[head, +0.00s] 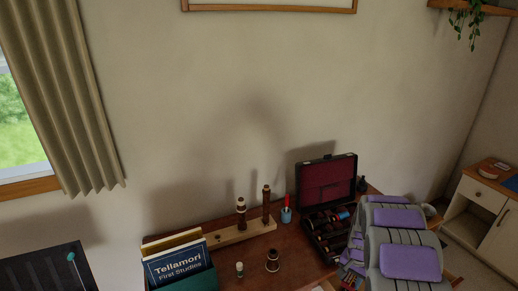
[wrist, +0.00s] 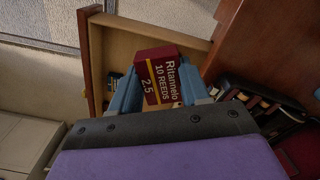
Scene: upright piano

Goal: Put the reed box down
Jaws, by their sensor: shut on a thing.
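Behind the box in the wrist view is an open wooden drawer (wrist: 188,41) with a pale inside. A few small dark and blue items show in the drawer left of the box; the gripper and box hide part of its floor. I cannot tell how far the box is above the drawer floor. In the head view my arm covers the lower right, and the box cannot be made out.
On the wooden top (head: 222,259) stand an open instrument case (head: 326,185), a blue cup (head: 286,215), a peg stand (head: 247,232) with upright wooden joints, and books (head: 179,264) in a green holder. A white cabinet (head: 484,198) is at the right.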

